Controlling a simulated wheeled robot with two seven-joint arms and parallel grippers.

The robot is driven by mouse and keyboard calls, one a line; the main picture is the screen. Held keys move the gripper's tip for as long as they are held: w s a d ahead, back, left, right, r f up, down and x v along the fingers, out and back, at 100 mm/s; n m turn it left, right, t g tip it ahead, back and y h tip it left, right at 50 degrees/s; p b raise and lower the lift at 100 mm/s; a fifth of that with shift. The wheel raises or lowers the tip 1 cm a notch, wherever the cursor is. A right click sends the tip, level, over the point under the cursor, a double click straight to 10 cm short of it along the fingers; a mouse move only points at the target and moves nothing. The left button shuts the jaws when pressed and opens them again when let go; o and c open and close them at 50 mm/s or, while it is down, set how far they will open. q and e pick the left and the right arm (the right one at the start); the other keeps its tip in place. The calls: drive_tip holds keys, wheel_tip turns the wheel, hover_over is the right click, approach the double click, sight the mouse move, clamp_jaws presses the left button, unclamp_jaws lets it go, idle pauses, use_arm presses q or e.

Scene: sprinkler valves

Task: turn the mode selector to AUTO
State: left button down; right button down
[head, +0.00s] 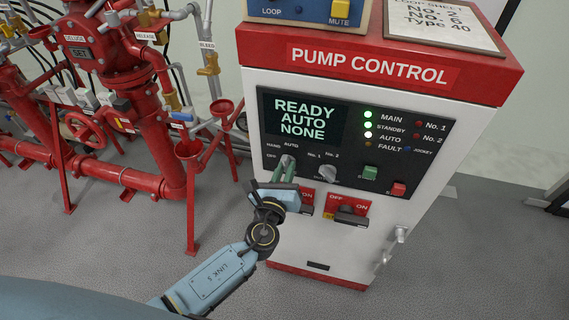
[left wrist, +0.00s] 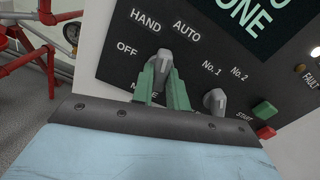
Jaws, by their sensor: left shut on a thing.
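The mode selector (head: 288,160) is a small grey knob on the black panel, with HAND, AUTO and OFF marked around it. It also shows in the left wrist view (left wrist: 165,66). Its upper end points up, roughly toward the AUTO side, but the exact mark is hard to read. The green fingers of my left gripper (head: 283,172) are shut on the knob, one on each side, and hide its lower part. The display (head: 304,118) reads READY, AUTO, NONE. My right gripper is not in view.
A second grey knob (head: 328,172) sits just right of the selector. Green (head: 370,172) and red (head: 398,188) buttons lie farther right. Black handles on red plates (head: 347,213) project below. Red pipework (head: 150,110) stands left of the white cabinet.

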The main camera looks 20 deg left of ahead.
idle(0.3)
use_arm(q)
drive_tip(key=shift+r+m+p, duration=0.15)
drive_tip(key=shift+m+p, duration=0.55)
drive_tip(key=shift+m, duration=1.2)
drive_tip(key=c, duration=1.3)
unclamp_jaws()
drive_tip(key=shift+s, duration=0.15)
drive_tip(key=s+p, duration=0.1)
drive_tip(key=s, duration=0.4)
drive_tip(key=shift+s+d, duration=0.15)
drive_tip(key=shift+s, duration=0.25)
